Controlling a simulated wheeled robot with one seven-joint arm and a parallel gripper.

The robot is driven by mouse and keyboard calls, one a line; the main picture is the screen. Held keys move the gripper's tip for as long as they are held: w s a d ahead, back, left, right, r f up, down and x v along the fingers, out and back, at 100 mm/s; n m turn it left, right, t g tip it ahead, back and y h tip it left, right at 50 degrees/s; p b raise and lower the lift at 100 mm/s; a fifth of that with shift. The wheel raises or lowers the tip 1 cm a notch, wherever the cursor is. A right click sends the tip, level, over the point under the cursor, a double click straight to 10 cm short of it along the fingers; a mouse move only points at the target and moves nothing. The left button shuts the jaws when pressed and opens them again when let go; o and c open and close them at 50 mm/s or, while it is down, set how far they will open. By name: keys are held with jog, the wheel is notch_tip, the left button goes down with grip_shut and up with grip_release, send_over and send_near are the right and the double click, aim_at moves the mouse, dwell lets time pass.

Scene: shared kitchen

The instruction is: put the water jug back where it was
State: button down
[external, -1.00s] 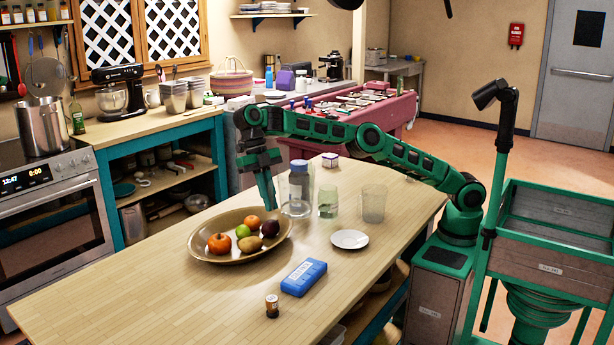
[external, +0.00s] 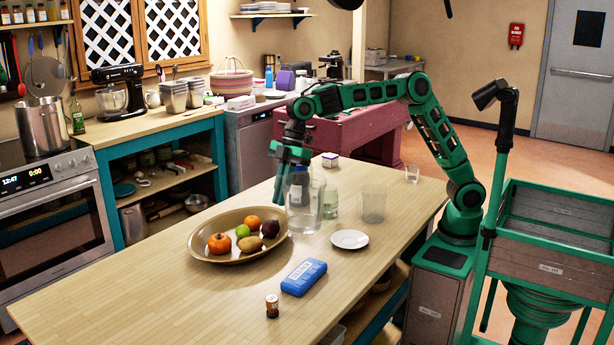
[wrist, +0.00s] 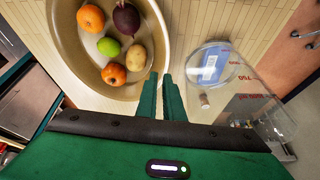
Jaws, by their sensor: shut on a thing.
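The clear water jug (external: 303,217) is upright at the middle of the wooden table, just right of the fruit bowl. In the wrist view its see-through body with red markings (wrist: 262,97) is right of the fingers. My gripper (external: 296,198) is at the jug's upper left, fingers pointing down. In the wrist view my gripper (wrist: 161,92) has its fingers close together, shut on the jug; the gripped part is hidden. I cannot tell whether the jug's base touches the table.
A fruit bowl (external: 203,254) is close on the left. A greenish glass (external: 331,205), a clear glass (external: 373,206) and a white saucer (external: 349,239) are on the right. The table's left front is clear.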

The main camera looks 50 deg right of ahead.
jog(key=w+d+r, duration=0.2)
jog(key=w+d, duration=0.3)
jog(key=d, duration=0.5)
jog(key=w+d+r, duration=0.3)
jog(key=w+d, duration=0.3)
jog(key=d, duration=0.4)
jog(key=w+d+r, duration=0.2)
jog(key=w+d, duration=0.4)
jog(key=d, duration=0.4)
jog(key=shift+w+r, duration=0.2)
jog(key=shift+r, duration=0.2)
jog(key=s+d+f, duration=0.2)
jog(key=d+f, duration=0.1)
jog(key=d, duration=0.5)
jog(key=s+d+f, duration=0.2)
jog(key=s+d, duration=0.1)
jog(key=d, duration=0.4)
jog(key=s+d+f, duration=0.2)
jog(key=d+f, duration=0.1)
jog(key=d, duration=0.5)
jog(key=shift+w+d+f, duration=0.7)
jog(key=shift+d+f, duration=1.1)
jog(key=shift+f, duration=0.05)
jog(key=shift+w+d+f, duration=0.75)
jog(key=shift+d+f, duration=1)
jog(key=shift+f, duration=0.1)
jog(key=shift+w+d+f, duration=0.7)
jog(key=shift+d+f, duration=1.1)
jog(key=shift+f, duration=0.05)
